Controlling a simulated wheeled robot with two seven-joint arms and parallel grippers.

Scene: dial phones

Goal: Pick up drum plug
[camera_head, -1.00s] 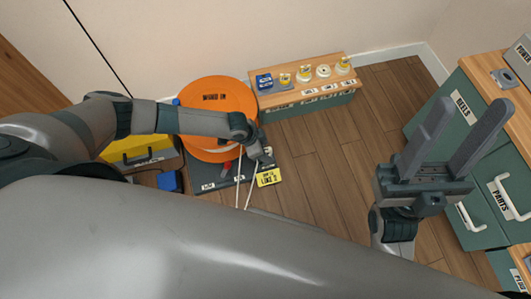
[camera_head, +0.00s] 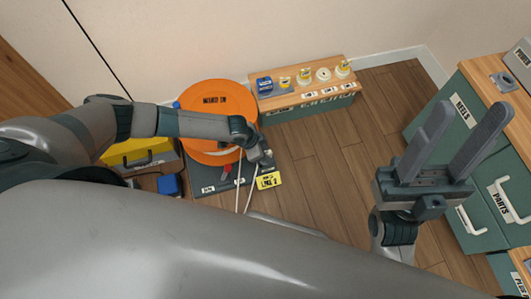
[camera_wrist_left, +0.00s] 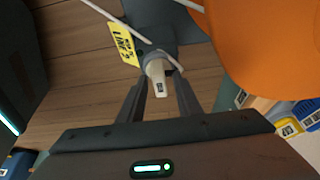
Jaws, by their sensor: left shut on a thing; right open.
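The orange drum (camera_head: 217,97) stands on a dark base at the back left, marked with a label. A pale cord runs from it. In the left wrist view a white plug (camera_wrist_left: 157,80) sits between the fingers of my left gripper (camera_wrist_left: 160,92), with the orange drum (camera_wrist_left: 265,45) at the upper right. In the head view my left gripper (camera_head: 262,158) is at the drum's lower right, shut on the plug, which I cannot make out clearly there. My right gripper (camera_head: 455,140) is open and empty, raised over the floor at the right.
A yellow tag (camera_head: 268,180) is beside my left gripper. A low wooden-topped bench (camera_head: 290,103) with several small items stands against the wall. A green cabinet (camera_head: 450,125) is at the right. The wooden floor (camera_head: 325,150) between is clear.

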